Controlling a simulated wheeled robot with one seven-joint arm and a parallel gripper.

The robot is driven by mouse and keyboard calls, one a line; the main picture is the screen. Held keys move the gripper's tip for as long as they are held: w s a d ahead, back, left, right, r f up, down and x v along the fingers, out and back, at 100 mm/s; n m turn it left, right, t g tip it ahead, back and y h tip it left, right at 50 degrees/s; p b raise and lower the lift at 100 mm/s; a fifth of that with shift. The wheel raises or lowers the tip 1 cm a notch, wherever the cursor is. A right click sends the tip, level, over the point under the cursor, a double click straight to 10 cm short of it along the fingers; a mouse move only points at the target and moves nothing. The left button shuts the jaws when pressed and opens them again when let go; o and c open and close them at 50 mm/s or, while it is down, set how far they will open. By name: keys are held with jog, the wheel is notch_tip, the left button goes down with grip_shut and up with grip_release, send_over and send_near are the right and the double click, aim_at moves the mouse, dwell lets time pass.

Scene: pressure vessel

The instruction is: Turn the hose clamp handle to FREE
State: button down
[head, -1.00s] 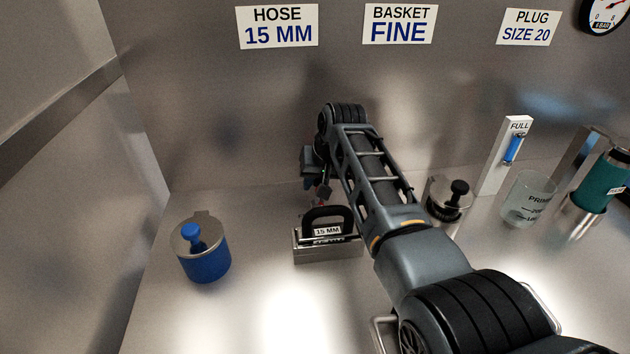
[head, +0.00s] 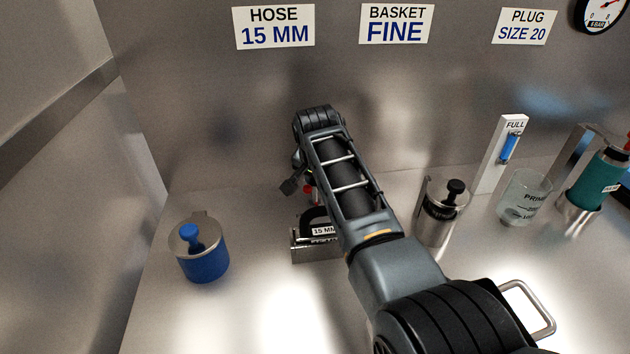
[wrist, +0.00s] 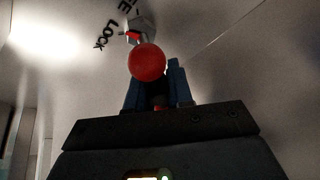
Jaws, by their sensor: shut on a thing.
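The hose clamp handle shows in the wrist view as a round red knob (wrist: 147,62) at the end of a short grey lever. The lever's grey pivot, with a small red mark, is just beyond the knob. The dark letters LOCK (wrist: 113,34) and part of FREE (wrist: 129,5) are on the pale surface beside the pivot. My gripper (wrist: 154,78) is shut on the handle, with blue fingers either side behind the knob. In the head view a bit of red (head: 310,193) shows beside my wrist; my arm hides most of the clamp.
A black-handled block marked 15 MM (head: 315,251) stands just in front of the clamp. A blue pot (head: 204,264) stands to the left. A steel canister (head: 436,222) and a clear beaker (head: 522,200) stand to the right. The back wall (head: 230,120) is close behind my wrist.

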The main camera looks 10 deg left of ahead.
jog(key=m, duration=0.1)
jog(key=m+h+b, duration=0.1)
jog(key=shift+d+f+m, duration=0.15)
jog(key=shift+d+m, duration=0.05)
jog(key=shift+m, duration=0.2)
jog(key=m+b, duration=0.1)
jog(key=m+h+b, duration=0.1)
jog(key=m+b, duration=0.1)
jog(key=shift+s+d+f+m+g+h+b, duration=0.1)
jog(key=shift+s+d+m+g+h+b, duration=0.1)
jog(key=shift+d+m+g+h+b, duration=0.15)
jog(key=m+h+b, duration=0.1)
jog(key=m+b, duration=0.1)
jog(key=m+g+b, duration=0.1)
jog(key=m+b, duration=0.1)
jog(key=shift+s+d+m+h+b, duration=0.1)
jog(key=shift+s+m+h+b, duration=0.15)
jog(key=shift+s+h+b, duration=0.1)
jog(key=shift+r, duration=0.2)
jog(key=c, duration=1.1)
grip_release()
jog(key=shift+v, duration=3.95)
